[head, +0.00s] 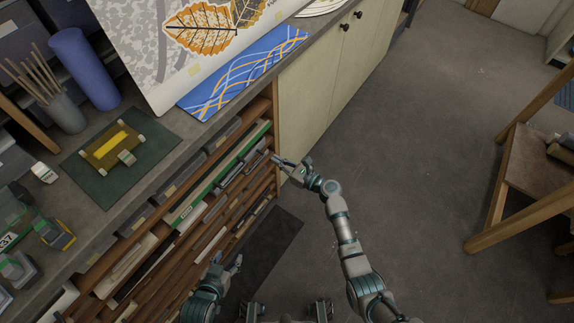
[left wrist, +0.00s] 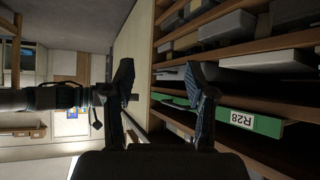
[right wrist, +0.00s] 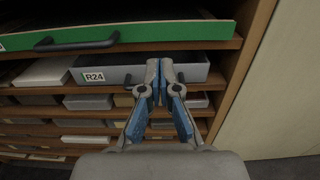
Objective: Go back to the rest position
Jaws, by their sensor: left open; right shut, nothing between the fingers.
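My left gripper (head: 236,266) is low in front of the shelf unit, near the bottom of the head view. In the left wrist view its fingers (left wrist: 162,92) are apart with nothing between them. My right gripper (head: 277,160) is shut and empty, in front of the right end of the shelves. In the right wrist view its closed fingertips (right wrist: 159,72) overlap a grey drawer labelled R24 (right wrist: 115,75); contact cannot be told. A green-fronted drawer (head: 196,198) with a dark handle lies beside it and shows above the fingers in the right wrist view (right wrist: 130,38).
A wooden shelf unit with several drawers stands under the grey counter (head: 147,190). A green mat (head: 90,180) with a yellow piece and a blue patterned sheet (head: 245,70) lie on it. Pale cabinets (head: 335,70) adjoin. Open floor (head: 420,130) is at right, with a wooden stool (head: 535,165).

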